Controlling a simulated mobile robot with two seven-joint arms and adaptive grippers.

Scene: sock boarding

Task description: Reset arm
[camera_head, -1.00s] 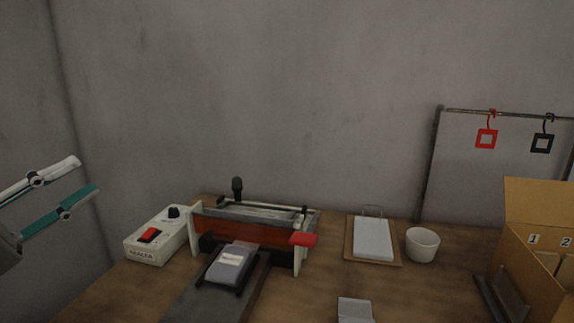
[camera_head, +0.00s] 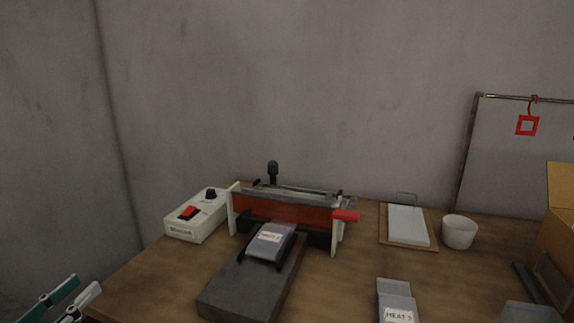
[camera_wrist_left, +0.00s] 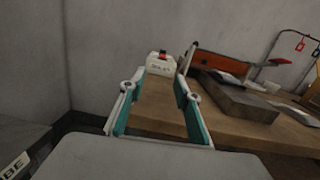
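My left gripper (camera_head: 68,300) is at the lower left corner of the head view, off the table's left edge. In the left wrist view its two teal-lined fingers (camera_wrist_left: 158,115) stand apart with nothing between them. The gripper points toward the table's near left corner and the white sealer box (camera_wrist_left: 160,66), with free space around it. My right gripper is not in view.
The wooden table (camera_head: 140,277) holds a sealer control box (camera_head: 196,216), a sealing press (camera_head: 285,215) with a red-tipped handle, and a dark platform (camera_head: 235,287) bearing a labelled packet (camera_head: 270,238). A pad (camera_head: 408,226), white cup (camera_head: 459,232), another packet (camera_head: 396,302) and cardboard box (camera_head: 563,225) stand right.

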